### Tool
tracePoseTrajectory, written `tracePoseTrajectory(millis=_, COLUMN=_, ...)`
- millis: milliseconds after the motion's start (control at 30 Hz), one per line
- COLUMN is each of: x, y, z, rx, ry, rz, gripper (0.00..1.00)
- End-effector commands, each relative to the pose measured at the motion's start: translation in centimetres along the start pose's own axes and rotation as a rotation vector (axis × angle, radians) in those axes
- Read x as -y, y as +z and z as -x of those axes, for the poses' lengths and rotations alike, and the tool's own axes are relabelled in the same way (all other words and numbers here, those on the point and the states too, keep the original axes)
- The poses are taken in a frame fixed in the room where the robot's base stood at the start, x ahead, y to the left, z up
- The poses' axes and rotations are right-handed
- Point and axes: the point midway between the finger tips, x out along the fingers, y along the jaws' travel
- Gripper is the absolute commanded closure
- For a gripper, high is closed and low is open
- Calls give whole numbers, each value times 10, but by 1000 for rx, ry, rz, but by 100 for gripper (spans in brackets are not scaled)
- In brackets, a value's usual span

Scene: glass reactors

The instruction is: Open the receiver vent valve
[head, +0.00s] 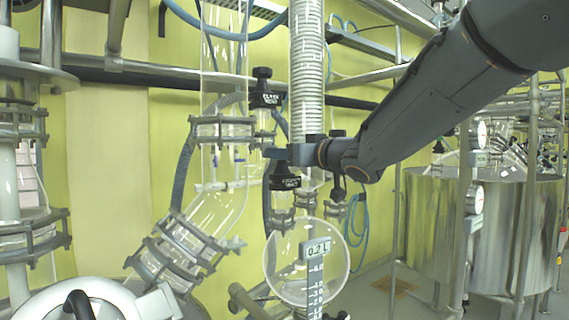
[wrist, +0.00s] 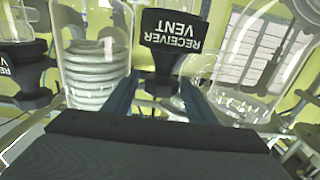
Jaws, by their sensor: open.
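The receiver vent valve has a black knob with a white-lettered label (wrist: 172,32), upside down in the wrist view. It sits just beyond and between my gripper's two fingers (wrist: 160,82), which are apart with nothing clearly held. In the head view my gripper (head: 278,154) reaches in from the right at the glass column. A black labelled knob (head: 284,181) hangs just below it; its small lettering is hard to read there. Whether the fingers touch the valve cannot be told.
Another black labelled knob (head: 264,98) stands above my gripper, close by. A glass column with a coil (head: 307,70) and a round glass receiver (head: 307,262) are close around it. A steel vessel (head: 430,225) stands at the right.

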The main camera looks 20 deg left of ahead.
Motion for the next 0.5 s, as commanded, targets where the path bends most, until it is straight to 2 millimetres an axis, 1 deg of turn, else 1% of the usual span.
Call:
tracePoseTrajectory(millis=33, x=2, y=-1, z=-3, rx=-9, ry=15, rz=-1, gripper=48)
tracePoseTrajectory(millis=167, x=4, y=-1, z=-3, rx=-8, ry=63, rz=-3, gripper=48)
tracePoseTrajectory(millis=400, x=4, y=-3, z=-6, rx=-12, ry=124, rz=0, gripper=48)
tracePoseTrajectory(millis=500, x=2, y=-3, z=-4, rx=-12, ry=148, rz=0, gripper=48)
